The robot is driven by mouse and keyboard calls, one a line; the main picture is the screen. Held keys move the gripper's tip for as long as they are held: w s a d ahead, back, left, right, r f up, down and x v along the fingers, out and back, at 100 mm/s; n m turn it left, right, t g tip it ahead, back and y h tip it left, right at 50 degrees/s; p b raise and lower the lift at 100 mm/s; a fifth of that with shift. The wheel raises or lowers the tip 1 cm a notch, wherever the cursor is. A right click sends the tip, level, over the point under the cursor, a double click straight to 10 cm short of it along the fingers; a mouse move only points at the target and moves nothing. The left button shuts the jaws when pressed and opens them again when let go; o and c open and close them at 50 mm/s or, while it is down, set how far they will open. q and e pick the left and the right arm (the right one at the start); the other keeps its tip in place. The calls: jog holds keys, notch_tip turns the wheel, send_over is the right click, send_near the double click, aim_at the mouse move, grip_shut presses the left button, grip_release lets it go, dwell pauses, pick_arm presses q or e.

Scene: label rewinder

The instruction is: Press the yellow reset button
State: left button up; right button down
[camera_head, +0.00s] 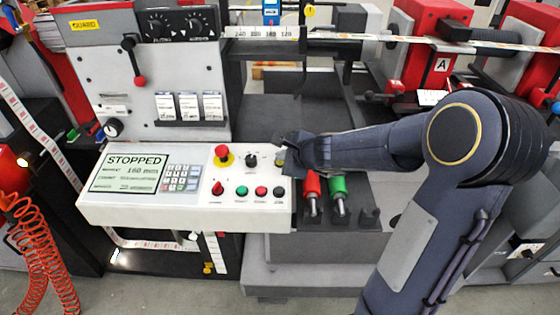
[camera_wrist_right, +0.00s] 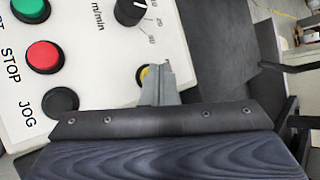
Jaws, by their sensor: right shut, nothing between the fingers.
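The yellow reset button (camera_wrist_right: 144,75) sits on the white control panel (camera_head: 140,213), near the panel's right edge. In the wrist view it is partly hidden behind the fingertips of my right gripper (camera_wrist_right: 158,82). In the head view a small yellow bit of the button (camera_head: 280,160) shows at the tip of my right gripper (camera_head: 286,150). The gripper is shut and empty, with its tips right over or at the button. I cannot tell whether they touch it. My left gripper is not in view.
The panel also has a red emergency stop (camera_head: 222,153), a black speed knob (camera_head: 251,160), green, red and black buttons, and a display reading STOPPED (camera_head: 135,161). Red and green handled tools (camera_head: 312,187) stand just right of the panel, below my right forearm.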

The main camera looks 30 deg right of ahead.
jog(key=shift+f, duration=0.3)
jog(key=shift+r, duration=0.15)
jog(key=shift+s+r+p, duration=0.1)
jog(key=shift+r+p, duration=0.5)
jog(key=shift+r, duration=0.2)
jog(key=r+p, duration=0.4)
jog(key=r, duration=0.1)
jog(key=shift+s+a+p, duration=0.25)
jog(key=shift+s+p, duration=0.05)
jog(key=shift+s, duration=0.05)
dwell(0.7)
